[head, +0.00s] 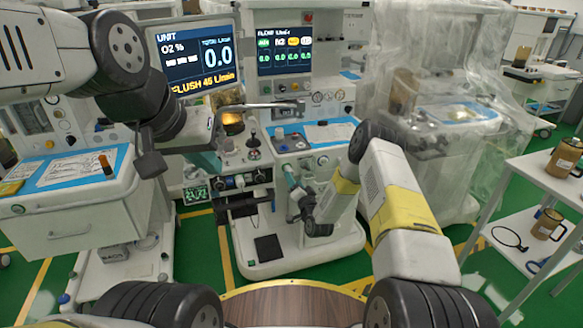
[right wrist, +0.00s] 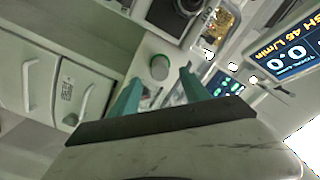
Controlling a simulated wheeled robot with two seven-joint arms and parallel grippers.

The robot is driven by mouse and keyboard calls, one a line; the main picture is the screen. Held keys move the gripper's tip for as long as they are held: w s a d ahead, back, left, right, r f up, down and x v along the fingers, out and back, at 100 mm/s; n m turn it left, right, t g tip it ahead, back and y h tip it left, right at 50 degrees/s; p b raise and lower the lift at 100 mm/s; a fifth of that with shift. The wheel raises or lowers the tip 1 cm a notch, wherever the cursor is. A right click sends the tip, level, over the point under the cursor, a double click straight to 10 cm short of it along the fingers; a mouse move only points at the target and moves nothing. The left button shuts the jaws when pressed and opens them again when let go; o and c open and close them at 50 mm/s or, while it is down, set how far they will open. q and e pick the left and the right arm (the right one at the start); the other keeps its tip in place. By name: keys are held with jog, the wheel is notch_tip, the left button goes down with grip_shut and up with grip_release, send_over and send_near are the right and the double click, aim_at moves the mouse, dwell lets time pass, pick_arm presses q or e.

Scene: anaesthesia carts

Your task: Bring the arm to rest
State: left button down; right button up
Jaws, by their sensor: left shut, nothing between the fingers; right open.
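My left arm comes in from the left, and the pale grey hand of my left gripper (head: 207,160) is in front of the central anaesthesia machine (head: 325,165). Its teal fingers are shut and empty, partly hidden by the hand. My right arm bends over from the lower right, and my right gripper (head: 288,174) is low in front of the same machine. In the right wrist view the right gripper (right wrist: 160,84) is open, its two teal fingers apart with nothing held. A round green knob (right wrist: 160,67) shows beyond the gap; I cannot tell its distance.
A white drawer cart (head: 85,215) with a blue-covered top stands at the left. A plastic-draped machine (head: 440,120) is at the right. A white shelf table (head: 535,178) with brown jugs (head: 564,157) stands far right. Some green floor (head: 285,278) shows in front of the machine.

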jog(key=shift+v, duration=1.15)
